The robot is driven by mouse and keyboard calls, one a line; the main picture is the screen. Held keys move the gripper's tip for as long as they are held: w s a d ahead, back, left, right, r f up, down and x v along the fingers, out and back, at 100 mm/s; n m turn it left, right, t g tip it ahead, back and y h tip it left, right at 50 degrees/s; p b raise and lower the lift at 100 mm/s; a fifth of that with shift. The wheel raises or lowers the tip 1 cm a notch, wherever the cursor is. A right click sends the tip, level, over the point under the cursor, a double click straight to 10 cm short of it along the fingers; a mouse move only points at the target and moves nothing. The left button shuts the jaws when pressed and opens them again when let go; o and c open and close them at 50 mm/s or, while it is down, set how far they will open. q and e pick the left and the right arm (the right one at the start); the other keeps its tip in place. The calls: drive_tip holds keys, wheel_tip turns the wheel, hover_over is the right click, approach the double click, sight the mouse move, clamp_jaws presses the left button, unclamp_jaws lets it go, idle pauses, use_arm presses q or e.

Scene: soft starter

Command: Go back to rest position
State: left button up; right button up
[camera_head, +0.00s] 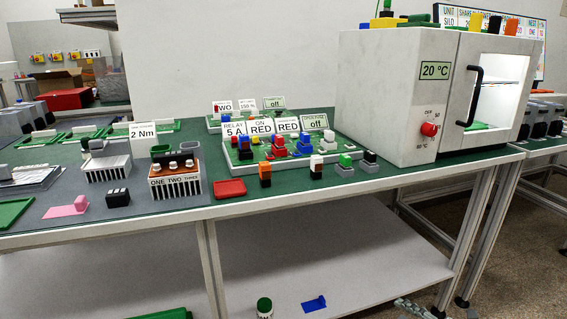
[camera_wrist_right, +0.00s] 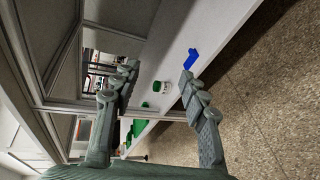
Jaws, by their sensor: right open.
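My right gripper (camera_wrist_right: 158,85) shows in the right wrist view with its two fingers wide apart and nothing between them. It hangs in free air, with the lower shelf (camera_wrist_right: 170,45) of the bench beyond it. Neither of my grippers shows in the head view. My left gripper is in neither view.
The green-topped bench (camera_head: 330,190) carries a white oven (camera_head: 390,95), a labelled block rack (camera_head: 283,150), a heat-sink unit (camera_head: 175,178) and a red tray (camera_head: 230,188). The lower shelf holds a green-lidded jar (camera_head: 264,307) and a blue piece (camera_head: 314,304).

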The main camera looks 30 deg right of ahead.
drive_tip(key=w+a+f+m+g+h, duration=0.3)
drive_tip(key=a+f+m+g+h, duration=0.3)
drive_tip(key=m, duration=0.5)
drive_tip(key=s+a+f+m+g+y, duration=0.1)
drive_tip(key=s+a+f+m+g, duration=0.1)
drive_tip(key=a, duration=0.6)
drive_tip(key=s+a+f+m+g+y, duration=0.2)
drive_tip(key=s+a+m, duration=0.1)
drive_tip(key=a, duration=0.5)
drive_tip(key=s+a+f+m+g+y, duration=0.1)
drive_tip(key=s+a+f+m, duration=0.1)
drive_tip(key=a, duration=0.6)
drive_tip(key=shift+s+f+g+y, duration=0.2)
drive_tip(key=shift+s+g+y, duration=0.15)
drive_tip(key=shift+s, duration=0.4)
drive_tip(key=shift+s, duration=0.1)
